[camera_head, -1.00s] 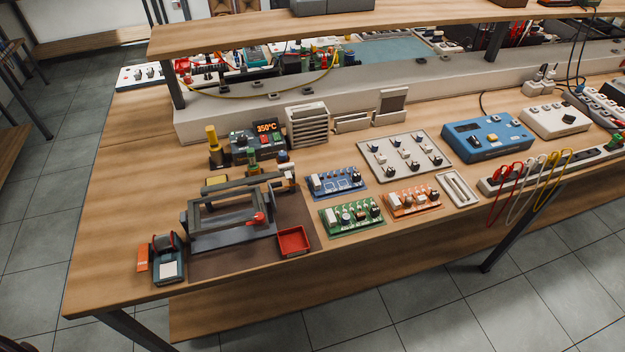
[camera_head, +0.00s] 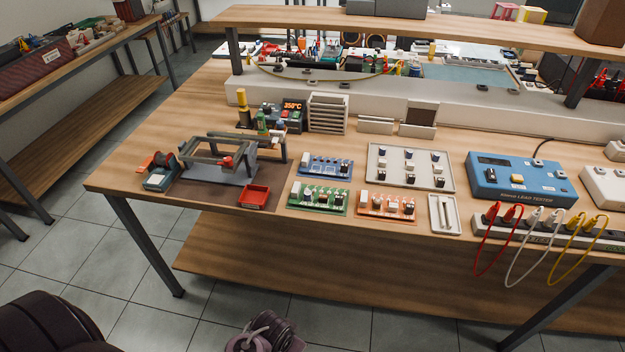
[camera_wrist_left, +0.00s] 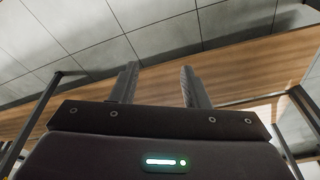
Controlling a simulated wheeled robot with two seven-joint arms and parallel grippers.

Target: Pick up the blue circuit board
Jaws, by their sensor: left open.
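The blue circuit board (camera_head: 325,166) lies flat on the wooden workbench in the head view, just behind the green circuit board (camera_head: 318,197) and the orange circuit board (camera_head: 386,205). It carries a white block and several small dark components. My left gripper (camera_wrist_left: 160,88) shows in the left wrist view with its two dark fingers apart and nothing between them. The fingers are over the floor and a wooden shelf edge, away from the board. The board is not seen in the left wrist view. My right gripper is not seen.
A grey tray of knobs (camera_head: 411,168) stands right of the blue board, with the blue lead tester (camera_head: 520,178) beyond. A red tray (camera_head: 255,196) and a grey frame stand left. A raised shelf (camera_head: 400,26) spans the back.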

